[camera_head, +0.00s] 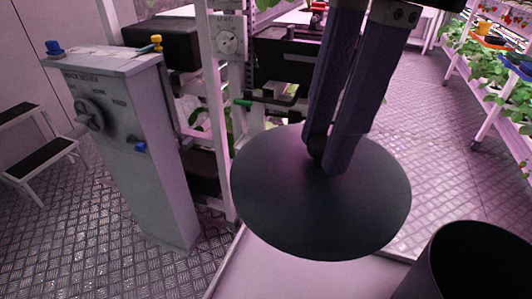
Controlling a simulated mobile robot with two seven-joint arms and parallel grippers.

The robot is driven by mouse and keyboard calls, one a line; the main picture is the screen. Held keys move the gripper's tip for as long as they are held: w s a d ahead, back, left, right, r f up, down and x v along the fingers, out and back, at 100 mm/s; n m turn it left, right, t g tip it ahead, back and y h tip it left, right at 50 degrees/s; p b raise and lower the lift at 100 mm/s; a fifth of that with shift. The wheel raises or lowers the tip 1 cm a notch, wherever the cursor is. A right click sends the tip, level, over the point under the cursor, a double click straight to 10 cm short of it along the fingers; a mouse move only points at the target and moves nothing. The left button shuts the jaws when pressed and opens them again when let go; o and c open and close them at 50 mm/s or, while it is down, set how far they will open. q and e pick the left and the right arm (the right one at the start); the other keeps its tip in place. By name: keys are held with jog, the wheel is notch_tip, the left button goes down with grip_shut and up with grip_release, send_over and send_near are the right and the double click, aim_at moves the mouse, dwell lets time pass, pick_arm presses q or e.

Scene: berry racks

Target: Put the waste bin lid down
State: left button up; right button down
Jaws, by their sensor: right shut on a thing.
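The waste bin lid (300,222) is a flat dark round disc in the middle of the head view. My right gripper (325,155) comes down from the top and is shut on the lid near its upper middle. The lid hangs tilted in front of a pale surface, and whether it touches that surface cannot be told. The waste bin (470,262) is a dark open cylinder at the lower right, apart from the lid. Its top is uncovered and its lower part is out of frame. My left gripper is not in view.
A grey control cabinet (135,140) with a dial and knobs stands at the left. A step stool (38,150) is at the far left. Berry racks (490,125) with plants line the right side. A pale flat surface (290,280) lies below the lid. Metal floor (440,165) is free at the right.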

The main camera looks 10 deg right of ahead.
jog(key=shift+s+a+f+n, duration=0.1)
jog(key=shift+a+f+n, duration=0.1)
jog(key=shift+f+n, duration=0.35)
pick_arm(q)
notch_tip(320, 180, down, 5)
jog(key=b, duration=0.4)
pick_arm(e)
notch_tip(320, 180, down, 20)
jog(key=shift+f, duration=0.1)
jog(key=c, duration=0.7)
grip_release()
pick_arm(q)
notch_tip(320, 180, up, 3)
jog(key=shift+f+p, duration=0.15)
jog(key=shift+p, duration=0.95)
pick_arm(e)
jog(key=r, duration=0.4)
jog(key=d+r, duration=0.1)
jog(key=r, duration=0.7)
jog(key=shift+d, duration=0.35)
